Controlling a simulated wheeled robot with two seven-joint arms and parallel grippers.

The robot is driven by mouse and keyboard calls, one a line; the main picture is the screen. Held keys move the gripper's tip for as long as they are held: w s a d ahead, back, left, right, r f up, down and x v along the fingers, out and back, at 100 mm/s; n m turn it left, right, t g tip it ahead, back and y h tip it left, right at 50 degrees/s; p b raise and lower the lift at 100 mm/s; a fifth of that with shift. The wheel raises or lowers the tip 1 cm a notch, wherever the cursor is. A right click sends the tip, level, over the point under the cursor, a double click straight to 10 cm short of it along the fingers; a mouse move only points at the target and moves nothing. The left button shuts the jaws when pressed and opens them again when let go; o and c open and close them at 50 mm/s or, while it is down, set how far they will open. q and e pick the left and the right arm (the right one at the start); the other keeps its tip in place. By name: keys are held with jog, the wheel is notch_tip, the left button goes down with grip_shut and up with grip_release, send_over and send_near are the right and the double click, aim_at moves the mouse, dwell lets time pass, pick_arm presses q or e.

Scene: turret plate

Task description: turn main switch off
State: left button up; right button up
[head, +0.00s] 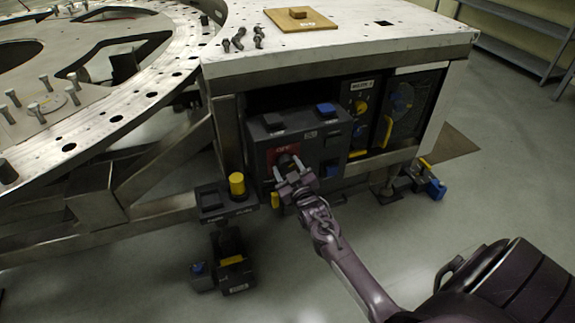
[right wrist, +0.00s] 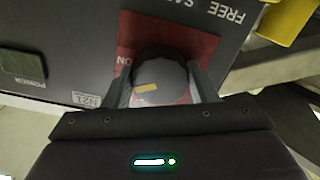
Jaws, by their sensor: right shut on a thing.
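The main switch is a dark round knob (right wrist: 160,82) with a yellow mark, on a red plate (right wrist: 195,45) in the right wrist view. In the head view the right gripper (head: 289,172) covers much of the knob. Part of an "ON" label shows by the left finger in the wrist view. My left gripper is not in view.
A white-topped bench (head: 350,40) stands over the control box, with several bolts (head: 240,38) and a wooden board (head: 300,19) on it. A yellow knob (head: 237,184) is left of the box. A large metal ring (head: 150,95) fills the left.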

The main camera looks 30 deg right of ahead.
jog(key=n+p, duration=0.2)
jog(key=n, duration=0.5)
jog(key=shift+p, duration=0.3)
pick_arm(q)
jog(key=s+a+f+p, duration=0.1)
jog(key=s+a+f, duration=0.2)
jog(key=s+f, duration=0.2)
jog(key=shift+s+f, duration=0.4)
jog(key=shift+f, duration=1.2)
pick_arm(e)
jog(key=shift+n, duration=2.6)
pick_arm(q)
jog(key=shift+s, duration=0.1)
pick_arm(e)
jog(key=o, duration=1)
jog(key=shift+s, duration=0.15)
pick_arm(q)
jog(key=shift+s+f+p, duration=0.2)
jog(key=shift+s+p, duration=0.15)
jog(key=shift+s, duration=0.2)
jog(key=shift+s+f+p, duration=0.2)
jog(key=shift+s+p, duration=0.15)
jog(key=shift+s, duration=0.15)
pick_arm(e)
jog(key=v, duration=0.7)
jog(key=shift+s+a, duration=0.1)
jog(key=shift+s, duration=0.15)
